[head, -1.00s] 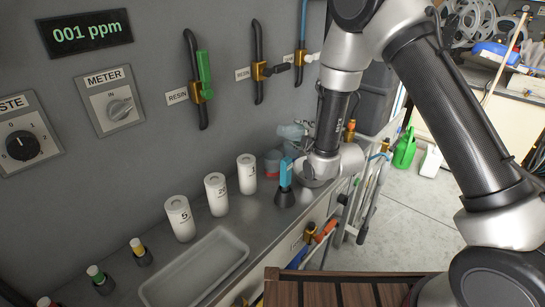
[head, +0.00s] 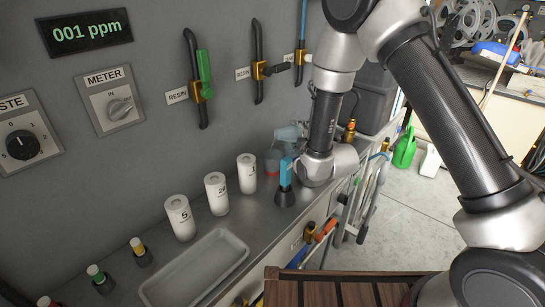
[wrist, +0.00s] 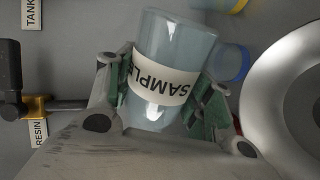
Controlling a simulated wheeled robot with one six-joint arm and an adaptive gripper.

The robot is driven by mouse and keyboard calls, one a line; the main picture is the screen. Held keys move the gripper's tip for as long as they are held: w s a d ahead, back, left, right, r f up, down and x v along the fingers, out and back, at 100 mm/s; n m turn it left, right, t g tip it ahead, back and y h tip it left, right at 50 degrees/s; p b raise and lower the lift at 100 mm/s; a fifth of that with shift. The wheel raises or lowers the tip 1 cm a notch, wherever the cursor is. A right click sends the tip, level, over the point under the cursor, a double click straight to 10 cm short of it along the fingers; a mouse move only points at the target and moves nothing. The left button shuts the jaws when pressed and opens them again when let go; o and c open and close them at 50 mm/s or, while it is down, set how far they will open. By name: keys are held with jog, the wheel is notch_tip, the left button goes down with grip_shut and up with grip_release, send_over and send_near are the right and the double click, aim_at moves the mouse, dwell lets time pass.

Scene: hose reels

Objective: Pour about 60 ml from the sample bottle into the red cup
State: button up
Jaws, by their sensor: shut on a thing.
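The sample bottle (wrist: 170,45) is clear, with a white SAMPLE label that reads upside down in the wrist view. My gripper (wrist: 163,88) is shut on it, with green-padded fingers on both sides. In the head view the bottle (head: 287,133) is tipped over, just above the red cup (head: 272,161) at the back of the counter. The gripper fingers are mostly hidden behind my wrist there. The cup is small and partly covered by the blue-handled tool. I cannot tell whether liquid is running out.
A blue-handled tool in a dark stand (head: 285,186) stands close to the cup and my wrist. Several white numbered canisters (head: 216,194) line the wall. A grey tray (head: 195,270) lies at the front. Valves (head: 258,70) stick out above. The display reads 001 ppm (head: 85,33).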

jog(key=shift+w+d, duration=0.15)
jog(key=shift+d, duration=0.4)
jog(key=shift+f+n+p, duration=0.1)
jog(key=shift+n+p, duration=0.3)
jog(key=shift+n, duration=0.2)
dwell(1.5)
jog(key=shift+w+d+r+m, duration=0.15)
jog(key=shift+d+m, duration=0.2)
jog(key=shift+m, duration=0.25)
jog(key=shift+d+r+m, duration=0.1)
jog(key=shift+d+m, duration=0.2)
jog(key=shift+m, duration=0.3)
jog(key=shift+m+y, duration=0.4)
jog(key=shift+m, duration=0.1)
jog(key=shift+a+r, duration=0.1)
jog(key=shift+a, duration=0.1)
jog(key=shift+m, duration=0.4)
jog(key=shift+a+f+m, duration=0.15)
jog(key=shift+f+m, duration=0.1)
jog(key=shift+m, duration=0.15)
